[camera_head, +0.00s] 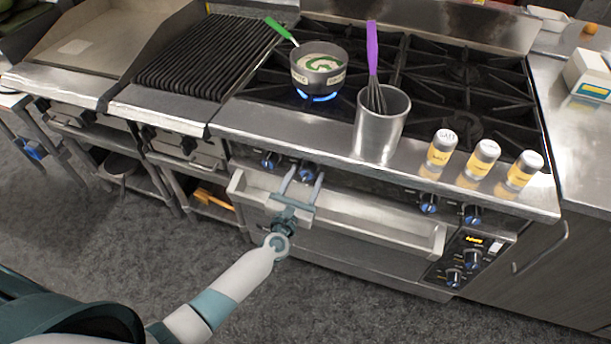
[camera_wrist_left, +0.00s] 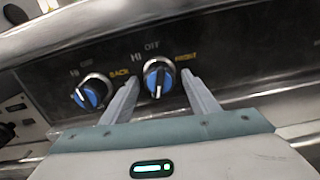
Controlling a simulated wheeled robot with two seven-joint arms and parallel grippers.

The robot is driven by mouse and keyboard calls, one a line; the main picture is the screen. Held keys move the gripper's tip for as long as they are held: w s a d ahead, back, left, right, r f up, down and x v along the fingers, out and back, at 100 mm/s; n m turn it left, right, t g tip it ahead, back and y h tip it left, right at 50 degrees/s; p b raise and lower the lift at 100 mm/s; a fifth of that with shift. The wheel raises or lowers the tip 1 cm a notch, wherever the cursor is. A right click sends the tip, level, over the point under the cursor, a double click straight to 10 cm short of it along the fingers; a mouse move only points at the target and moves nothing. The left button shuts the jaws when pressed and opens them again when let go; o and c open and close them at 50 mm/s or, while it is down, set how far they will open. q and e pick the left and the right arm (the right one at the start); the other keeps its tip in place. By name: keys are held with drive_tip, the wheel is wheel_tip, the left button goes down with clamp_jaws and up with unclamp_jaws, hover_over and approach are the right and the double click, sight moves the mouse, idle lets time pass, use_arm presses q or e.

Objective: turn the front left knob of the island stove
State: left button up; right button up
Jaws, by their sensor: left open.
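The front left knob (camera_head: 307,171) is a blue and silver dial on the front panel of the island stove (camera_head: 470,195). In the left wrist view this knob (camera_wrist_left: 158,78) has yellow lettering to its right and "HI" and "OFF" above it. A pale line runs down its blue face. My left gripper (camera_head: 302,176) is open at the panel. In the wrist view, its fingers (camera_wrist_left: 159,80) lie on either side of the knob. I cannot tell whether they touch it. My right gripper is not in view.
A second knob (camera_wrist_left: 92,92), labelled "BACK", sits close left of the fingers. A steel ledge (camera_head: 370,212) juts out below the panel. A pot (camera_head: 318,72) stands over a blue flame. A steel cup (camera_head: 380,125) with a whisk and several shakers (camera_head: 441,148) stand near the front edge.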

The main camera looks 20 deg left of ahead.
use_arm(q)
drive_tip(key=c, duration=1.1)
drive_tip(key=shift+o, duration=0.2)
